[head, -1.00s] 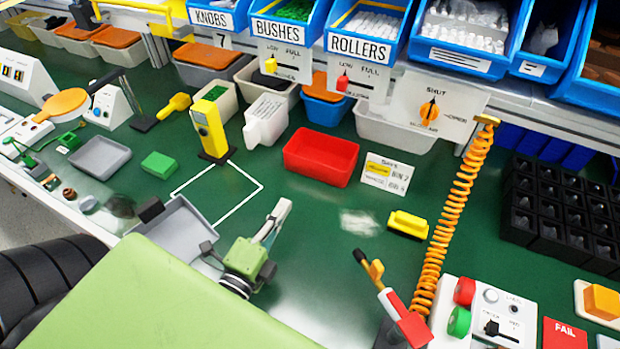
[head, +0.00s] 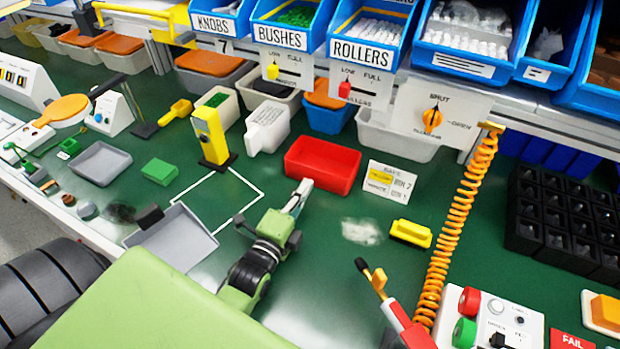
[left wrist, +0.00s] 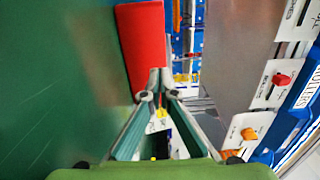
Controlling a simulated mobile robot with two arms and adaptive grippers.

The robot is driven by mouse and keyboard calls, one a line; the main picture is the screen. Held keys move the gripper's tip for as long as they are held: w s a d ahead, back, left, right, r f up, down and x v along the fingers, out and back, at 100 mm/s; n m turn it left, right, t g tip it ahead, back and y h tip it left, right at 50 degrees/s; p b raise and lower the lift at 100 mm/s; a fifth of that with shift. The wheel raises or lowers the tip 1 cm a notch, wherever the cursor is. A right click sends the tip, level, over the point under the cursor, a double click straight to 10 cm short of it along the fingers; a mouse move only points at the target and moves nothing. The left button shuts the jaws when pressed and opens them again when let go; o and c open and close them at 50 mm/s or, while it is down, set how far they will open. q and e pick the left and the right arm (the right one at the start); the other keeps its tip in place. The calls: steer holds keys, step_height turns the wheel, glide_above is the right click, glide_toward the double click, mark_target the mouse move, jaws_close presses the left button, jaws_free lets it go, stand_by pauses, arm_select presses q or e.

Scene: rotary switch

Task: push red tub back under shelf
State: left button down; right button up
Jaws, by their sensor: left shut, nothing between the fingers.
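The red tub (head: 322,170) sits upright on the green bench, in front of the row of tubs beneath the shelf (head: 540,103). My left gripper (head: 301,190) is shut and empty, its fingertips close to the tub's near side, left of its middle. I cannot tell whether they touch it. In the left wrist view the closed fingertips (left wrist: 159,76) are by the lower end of the tub (left wrist: 142,45). My right gripper is not in view.
A blue tub (head: 328,119) and a white tub (head: 395,138) stand behind the red tub. A yellow brush (head: 410,234) lies nearer.

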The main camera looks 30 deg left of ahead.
mark_target(315, 173)
arm_select(q)
steer(key=shift+w+a, duration=0.15)
steer(key=shift+w, duration=1.4)
steer(key=w, duration=0.6)
steer(key=shift+w+a, duration=0.25)
